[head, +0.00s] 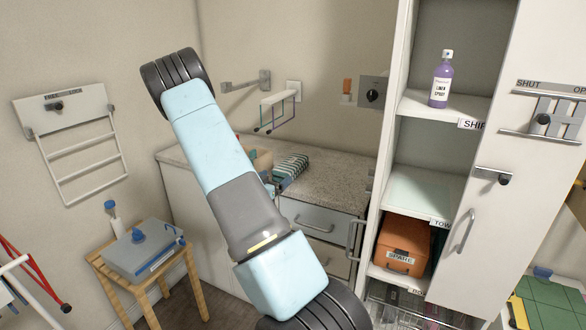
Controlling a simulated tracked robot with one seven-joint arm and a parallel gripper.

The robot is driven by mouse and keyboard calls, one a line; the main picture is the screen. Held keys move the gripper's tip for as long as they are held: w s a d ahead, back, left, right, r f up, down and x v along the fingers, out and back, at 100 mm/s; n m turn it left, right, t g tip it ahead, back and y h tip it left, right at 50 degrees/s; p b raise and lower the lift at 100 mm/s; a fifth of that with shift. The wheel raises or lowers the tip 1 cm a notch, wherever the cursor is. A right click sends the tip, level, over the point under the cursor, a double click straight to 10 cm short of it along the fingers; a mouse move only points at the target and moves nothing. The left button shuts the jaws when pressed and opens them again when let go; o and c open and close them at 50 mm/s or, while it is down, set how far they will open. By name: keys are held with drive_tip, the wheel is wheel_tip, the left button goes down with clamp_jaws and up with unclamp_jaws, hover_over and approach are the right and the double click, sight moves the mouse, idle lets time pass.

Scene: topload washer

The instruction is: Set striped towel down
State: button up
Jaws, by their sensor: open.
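The striped towel (291,167), folded, with dark, green and white stripes, lies on the speckled counter (335,180) in the head view. My gripper (274,183) is just beside the towel's near left side, mostly hidden behind my own arm. Its jaws are open. Whether a finger touches the towel cannot be told from here.
A brown box-like object (262,160) stands left of the towel, partly hidden. A wooden stool (150,285) stands at lower left. The counter's right part is clear.

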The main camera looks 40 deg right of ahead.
sight(284, 168)
drive_tip(key=shift+x, duration=3.6)
drive_tip(key=shift+r, duration=0.1)
drive_tip(key=c, duration=1)
drive_tip(key=shift+o, duration=0.2)
drive_tip(key=shift+r, duration=0.1)
